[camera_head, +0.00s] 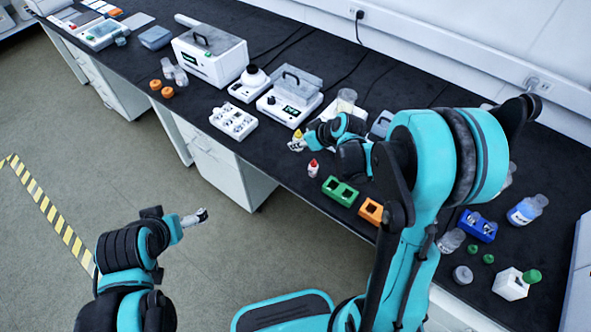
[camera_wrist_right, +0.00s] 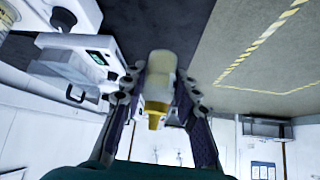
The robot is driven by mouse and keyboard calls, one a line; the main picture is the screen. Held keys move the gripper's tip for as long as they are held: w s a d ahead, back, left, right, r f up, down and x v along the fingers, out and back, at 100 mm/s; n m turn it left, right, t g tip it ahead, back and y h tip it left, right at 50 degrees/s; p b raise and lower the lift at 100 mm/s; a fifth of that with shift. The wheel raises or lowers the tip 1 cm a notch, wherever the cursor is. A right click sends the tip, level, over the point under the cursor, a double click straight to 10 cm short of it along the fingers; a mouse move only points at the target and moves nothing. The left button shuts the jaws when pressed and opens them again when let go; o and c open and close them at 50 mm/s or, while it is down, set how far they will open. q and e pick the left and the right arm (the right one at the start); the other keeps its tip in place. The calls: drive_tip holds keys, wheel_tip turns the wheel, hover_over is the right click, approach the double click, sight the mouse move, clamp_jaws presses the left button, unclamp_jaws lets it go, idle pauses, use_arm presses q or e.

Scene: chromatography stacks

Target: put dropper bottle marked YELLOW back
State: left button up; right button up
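The dropper bottle with the yellow cap (camera_head: 296,143) is in my right gripper (camera_head: 303,139), above the bench near its front edge. In the right wrist view the pale bottle (camera_wrist_right: 161,72) sits between the two fingers of the gripper (camera_wrist_right: 160,88), with its yellow cap (camera_wrist_right: 156,108) towards the camera's lower side. A red-capped dropper bottle (camera_head: 313,169) stands on the bench just below and right. A green rack (camera_head: 340,191) and an orange rack (camera_head: 370,211) are further right. My left gripper (camera_head: 200,216) hangs over the floor, empty; its fingers are too small to judge.
A white block with several round places (camera_head: 233,121) lies left of the held bottle. A white device with a clear lid (camera_head: 290,104) stands behind. A blue rack (camera_head: 477,226) and several bottles are at the right. My right arm hides part of the bench.

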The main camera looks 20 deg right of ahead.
drive_tip(key=f+b, duration=0.1)
drive_tip(key=f, duration=0.1)
drive_tip(key=w+f+n, duration=0.1)
drive_tip(key=f, duration=0.2)
drive_tip(key=w+f+n+y+b, duration=0.1)
drive_tip(key=f, duration=0.2)
drive_tip(key=shift+w+d+g+b, duration=0.2)
drive_tip(key=shift+g+b, duration=0.15)
drive_tip(key=shift+g, duration=0.05)
drive_tip(key=shift+f, duration=0.65)
wheel_tip(320, 180, down, 3)
drive_tip(key=shift+f+b, duration=0.2)
drive_tip(key=shift+b, duration=0.7)
drive_tip(key=shift+r, duration=0.1)
drive_tip(key=o, duration=0.6)
